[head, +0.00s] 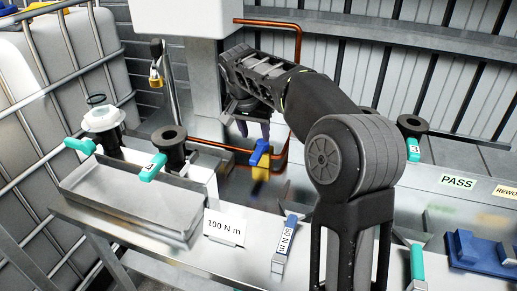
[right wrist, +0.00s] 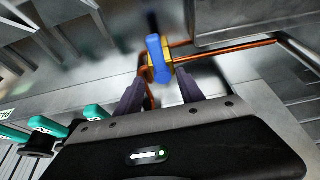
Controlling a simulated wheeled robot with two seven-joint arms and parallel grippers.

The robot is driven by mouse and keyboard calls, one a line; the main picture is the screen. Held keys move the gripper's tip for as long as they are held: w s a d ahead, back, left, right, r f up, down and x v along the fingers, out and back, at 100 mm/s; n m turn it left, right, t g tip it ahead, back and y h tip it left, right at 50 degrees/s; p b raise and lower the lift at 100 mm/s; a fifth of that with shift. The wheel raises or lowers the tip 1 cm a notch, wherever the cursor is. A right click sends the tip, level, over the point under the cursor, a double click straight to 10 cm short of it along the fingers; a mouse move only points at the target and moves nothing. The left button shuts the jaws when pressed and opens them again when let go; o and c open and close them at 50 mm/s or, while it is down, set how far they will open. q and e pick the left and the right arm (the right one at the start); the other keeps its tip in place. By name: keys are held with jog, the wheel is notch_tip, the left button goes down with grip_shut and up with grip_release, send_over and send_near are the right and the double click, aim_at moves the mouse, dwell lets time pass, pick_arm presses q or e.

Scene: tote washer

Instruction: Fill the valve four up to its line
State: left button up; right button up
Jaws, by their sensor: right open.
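A valve with a blue handle (head: 260,152) and a brass-yellow body (head: 261,172) sits by the copper pipe; the blue handle also shows in the right wrist view (right wrist: 155,50). My right gripper (head: 254,129) is open and empty just above the blue handle. In the right wrist view, its two fingers (right wrist: 158,82) stand apart, with the handle ahead between them. Teal-handled valves stand at the left (head: 152,167) and right (head: 413,149); their numbers are too small to read surely. I cannot tell which is valve four. No fill line shows. My left gripper is out of view.
A metal tray (head: 130,200) and a "100 N m" card (head: 224,227) lie at the left front. A blue tool marked "80 N m" (head: 287,236) lies front centre. A blue fixture (head: 480,250) and a "PASS" label (head: 457,182) are at right. Copper pipe (head: 299,60) runs behind my right arm.

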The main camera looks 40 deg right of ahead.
aim_at(259, 149)
jog(key=shift+s+a+r, duration=0.1)
jog(key=shift+r, duration=0.05)
jog(key=shift+p+x, duration=0.35)
jog(key=shift+x, duration=3.6)
jog(key=shift+c, duration=0.2)
grip_shut()
